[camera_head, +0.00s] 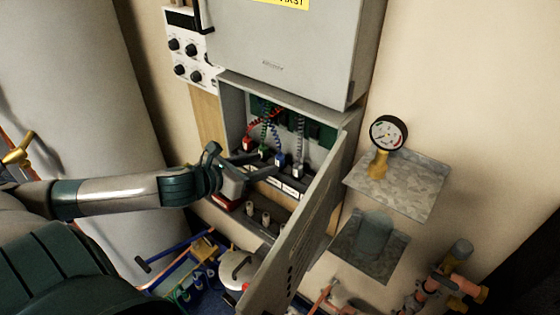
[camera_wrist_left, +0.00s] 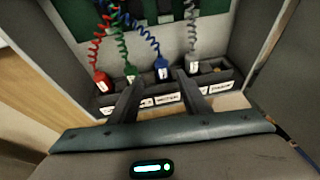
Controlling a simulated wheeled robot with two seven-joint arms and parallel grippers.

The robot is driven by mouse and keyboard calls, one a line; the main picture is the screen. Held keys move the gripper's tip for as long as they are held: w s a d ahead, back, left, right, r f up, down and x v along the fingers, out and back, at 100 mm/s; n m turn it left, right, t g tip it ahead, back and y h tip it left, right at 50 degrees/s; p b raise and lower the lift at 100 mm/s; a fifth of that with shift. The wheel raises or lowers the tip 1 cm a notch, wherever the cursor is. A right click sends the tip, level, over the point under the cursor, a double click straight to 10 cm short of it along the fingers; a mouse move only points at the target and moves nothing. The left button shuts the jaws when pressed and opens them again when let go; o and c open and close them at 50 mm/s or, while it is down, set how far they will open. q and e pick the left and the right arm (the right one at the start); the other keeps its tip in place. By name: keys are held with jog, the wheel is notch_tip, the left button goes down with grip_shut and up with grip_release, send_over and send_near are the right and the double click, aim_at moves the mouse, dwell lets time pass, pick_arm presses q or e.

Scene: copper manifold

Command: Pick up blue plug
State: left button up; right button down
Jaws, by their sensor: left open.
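The blue plug (camera_head: 280,160) stands upright in a dark labelled holder inside the open grey cabinet, on a coiled blue cord. In the left wrist view the blue plug (camera_wrist_left: 161,68) shows just beyond and between the fingertips. My left gripper (camera_head: 262,166) reaches into the cabinet from the left; its two fingers (camera_wrist_left: 152,82) are apart, with nothing between them. A red plug (camera_wrist_left: 102,82) and a green plug (camera_wrist_left: 130,73) stand left of the blue one, and a grey plug (camera_wrist_left: 193,62) stands to its right. My right gripper is not in view.
The cabinet door (camera_head: 308,225) hangs open on the right of the opening. A pressure gauge (camera_head: 388,133) stands on a metal shelf to the right. A control panel with knobs (camera_head: 188,55) is at the upper left. A pot (camera_head: 238,268) is below.

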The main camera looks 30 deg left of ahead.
aim_at(277, 158)
pick_arm(q)
jog(key=shift+p+x, duration=0.35)
jog(key=shift+x, duration=0.85)
jog(key=shift+w+d+p, duration=0.2)
jog(key=shift+w+p, duration=0.3)
jog(key=shift+w, duration=0.05)
jog(key=shift+w+d+p, duration=0.15)
jog(key=shift+w+p, duration=0.35)
jog(key=shift+w, duration=0.05)
jog(key=shift+p+x, duration=0.5)
jog(key=shift+x, duration=0.45)
jog(key=shift+w+d+f, duration=0.15)
jog(key=shift+w+f, duration=0.15)
jog(key=shift+w, duration=0.2)
grip_shut()
